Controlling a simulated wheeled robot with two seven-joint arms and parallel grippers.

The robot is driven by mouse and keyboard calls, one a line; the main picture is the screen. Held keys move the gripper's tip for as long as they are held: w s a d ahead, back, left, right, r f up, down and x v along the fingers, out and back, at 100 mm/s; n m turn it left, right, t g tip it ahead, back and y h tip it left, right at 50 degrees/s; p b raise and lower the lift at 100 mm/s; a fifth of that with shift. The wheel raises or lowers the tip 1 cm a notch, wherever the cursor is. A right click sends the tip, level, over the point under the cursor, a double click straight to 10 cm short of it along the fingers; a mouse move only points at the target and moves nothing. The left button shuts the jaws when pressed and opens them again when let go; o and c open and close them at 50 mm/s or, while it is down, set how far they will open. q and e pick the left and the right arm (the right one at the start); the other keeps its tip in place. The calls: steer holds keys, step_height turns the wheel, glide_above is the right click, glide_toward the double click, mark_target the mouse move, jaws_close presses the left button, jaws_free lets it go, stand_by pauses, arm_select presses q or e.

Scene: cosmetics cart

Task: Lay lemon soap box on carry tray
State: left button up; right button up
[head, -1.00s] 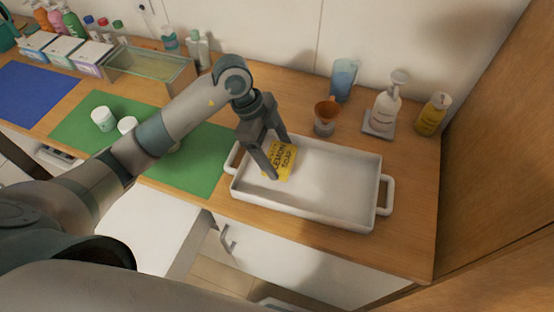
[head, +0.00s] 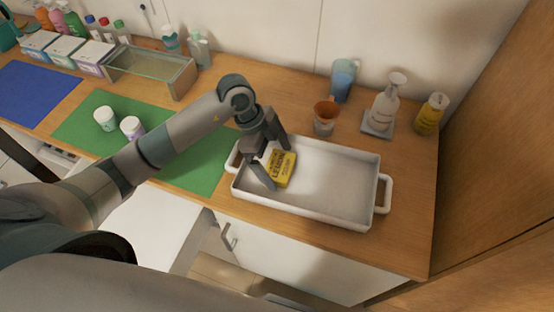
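The yellow lemon soap box (head: 283,170) lies in the left part of the white carry tray (head: 335,178), face up and slightly turned. The tray stands on the wooden counter with a handle at each end. My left gripper (head: 280,167) reaches down over the tray's left end. Its two fingers are spread apart, one at the box's far side and one at its near left side. It looks open; whether a finger touches the box is hard to tell. My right gripper is not in view.
Two white jars stand on the green mat (head: 205,165). The tray's middle and right are empty.

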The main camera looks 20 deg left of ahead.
arm_select(q)
steer(key=shift+r, duration=0.1)
steer(key=b+v, duration=0.4)
steer(key=v, duration=0.8)
steer(key=shift+s, duration=0.15)
stand_by(0.5)
